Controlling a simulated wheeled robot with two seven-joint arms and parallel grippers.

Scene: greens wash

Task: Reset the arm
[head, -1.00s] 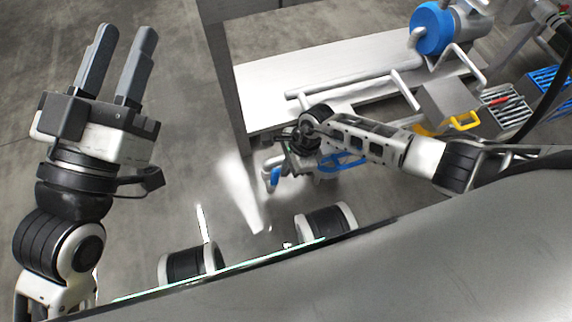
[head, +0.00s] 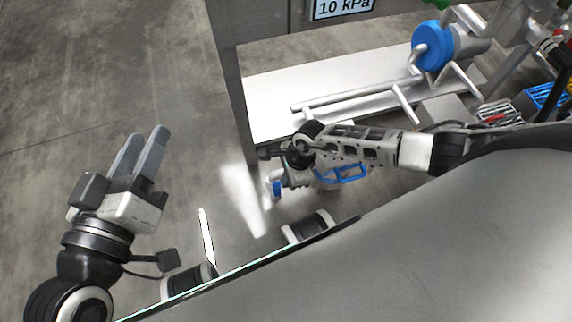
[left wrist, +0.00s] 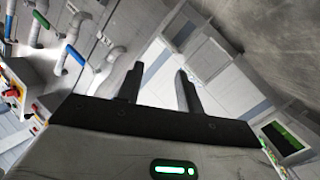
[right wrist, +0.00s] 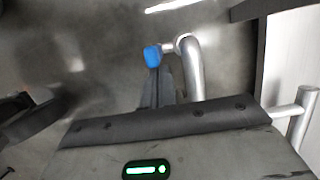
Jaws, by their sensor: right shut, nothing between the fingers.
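My left gripper (head: 140,145) is at the left of the head view, raised over bare floor. In the left wrist view its two dark fingers (left wrist: 160,85) stand apart with nothing between them. My right arm comes in from the right in the head view, and its gripper end is small and partly hidden by the wrist. In the right wrist view the right fingers (right wrist: 157,90) are together and empty. A blue-ended grey pipe (right wrist: 193,68) shows just beyond their tips; I cannot tell whether they touch.
A pale bench shelf (head: 275,90) with grey pipes and a blue-faced pump (head: 432,47) stands beyond my right arm. A blue handle (head: 345,174) is below that arm. A "10 kPa" sign (head: 343,8) is at the top. The floor (head: 100,70) at left is clear.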

